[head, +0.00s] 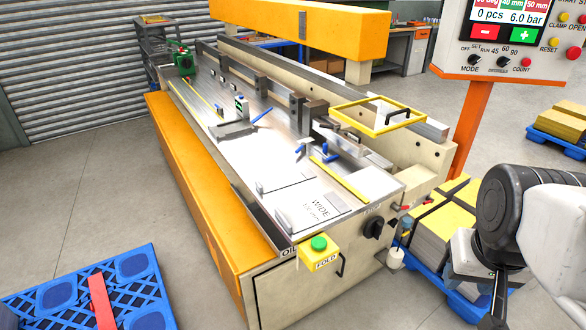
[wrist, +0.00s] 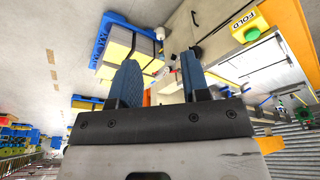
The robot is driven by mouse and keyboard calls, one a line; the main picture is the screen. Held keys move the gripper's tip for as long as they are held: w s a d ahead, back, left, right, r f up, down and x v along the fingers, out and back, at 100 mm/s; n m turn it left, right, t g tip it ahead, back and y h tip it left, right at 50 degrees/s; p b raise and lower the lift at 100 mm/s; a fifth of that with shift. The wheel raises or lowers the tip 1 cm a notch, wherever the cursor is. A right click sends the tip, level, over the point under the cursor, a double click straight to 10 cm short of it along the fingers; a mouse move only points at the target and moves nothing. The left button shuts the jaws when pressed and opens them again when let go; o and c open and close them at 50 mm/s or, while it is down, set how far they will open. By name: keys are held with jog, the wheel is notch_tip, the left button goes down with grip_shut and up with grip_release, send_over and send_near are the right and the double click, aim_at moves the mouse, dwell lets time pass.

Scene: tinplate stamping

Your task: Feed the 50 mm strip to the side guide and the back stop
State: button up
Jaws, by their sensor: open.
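In the head view a bright flat sheet area marked WIDE (head: 318,208) lies at the near end of the machine bed (head: 225,160); the smaller print is too small to read. Thin dark lines cross the bright metal beside it, and I cannot tell which piece is the 50 mm strip. Upright blocks with blue handles (head: 325,150) stand farther along the bed; I cannot tell which is the side guide or back stop. In the wrist view my gripper (wrist: 158,72) is open and empty, its blue fingers apart. It is away from the bed; the head view does not show its fingertips.
A control panel (head: 510,65) on an orange post stands at the right. A green button on a yellow FOLD box (head: 319,250) is at the bed's near corner. A yellow frame (head: 378,118) overhangs the bed's right side. Blue pallets (head: 85,290) stand on the floor.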

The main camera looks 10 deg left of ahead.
jog(key=w+a+r+n, duration=0.1)
jog(key=w+a, duration=0.2)
jog(key=w, duration=0.3)
jog(key=w+a+n, duration=0.1)
jog(key=w+a, duration=0.3)
jog(key=w, duration=0.3)
jog(key=n+y, duration=0.3)
jog(key=n, duration=0.3)
send_near(259, 184)
jog(key=f, duration=0.2)
jog(key=shift+s+a+r+t, duration=0.15)
jog(key=shift+a+r+t, duration=0.1)
jog(key=shift+a+t, duration=0.15)
jog(key=shift+x, duration=1.3)
jog(key=shift+d+f, duration=0.1)
jog(key=shift+x, duration=2.55)
